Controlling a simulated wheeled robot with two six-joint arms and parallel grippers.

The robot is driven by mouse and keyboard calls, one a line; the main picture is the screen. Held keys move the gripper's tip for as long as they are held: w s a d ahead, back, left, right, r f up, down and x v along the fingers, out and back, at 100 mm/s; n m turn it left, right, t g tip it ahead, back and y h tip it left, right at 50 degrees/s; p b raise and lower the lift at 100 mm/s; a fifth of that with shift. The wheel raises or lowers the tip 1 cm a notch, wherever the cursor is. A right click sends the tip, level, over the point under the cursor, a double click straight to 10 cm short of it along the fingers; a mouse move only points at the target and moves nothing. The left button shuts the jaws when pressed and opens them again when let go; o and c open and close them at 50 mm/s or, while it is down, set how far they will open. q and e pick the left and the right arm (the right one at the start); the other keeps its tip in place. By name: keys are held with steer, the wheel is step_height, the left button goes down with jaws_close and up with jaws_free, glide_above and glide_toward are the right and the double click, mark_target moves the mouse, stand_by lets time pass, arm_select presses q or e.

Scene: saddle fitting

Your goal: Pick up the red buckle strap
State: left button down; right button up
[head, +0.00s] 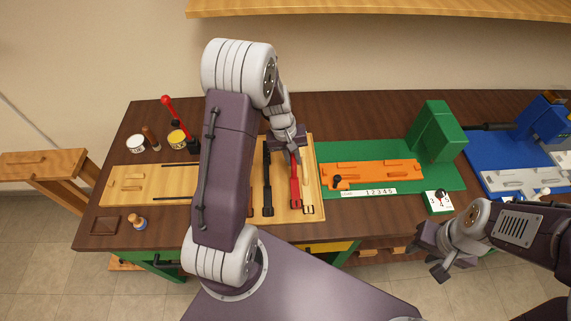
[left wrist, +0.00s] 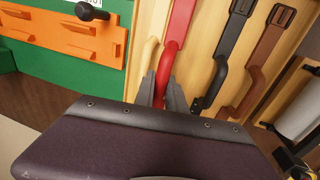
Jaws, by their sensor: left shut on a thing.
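The red buckle strap (head: 296,188) lies on a light wooden board, its buckle end toward the front edge. In the left wrist view the strap (left wrist: 179,22) runs down, with its curved end between my fingers. My left gripper (head: 293,159) is shut on that far end of the strap; its fingers also show in the left wrist view (left wrist: 162,88). The strap appears to be still at the board. My right gripper (head: 432,256) is open and empty in front of the table's right part.
A black strap (head: 267,186) and a tan strap (head: 308,183) lie on either side of the red one. A brown strap (left wrist: 267,55) lies beyond the black one. An orange plate (head: 375,173) on a green base is to the right. My left arm hides part of the board.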

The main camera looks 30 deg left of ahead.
arm_select(q)
steer(key=w+d+r, duration=0.4)
steer(key=d+r, duration=0.1)
steer(key=d, duration=0.3)
steer(key=shift+d+r, duration=0.2)
steer(key=shift+r, duration=0.1)
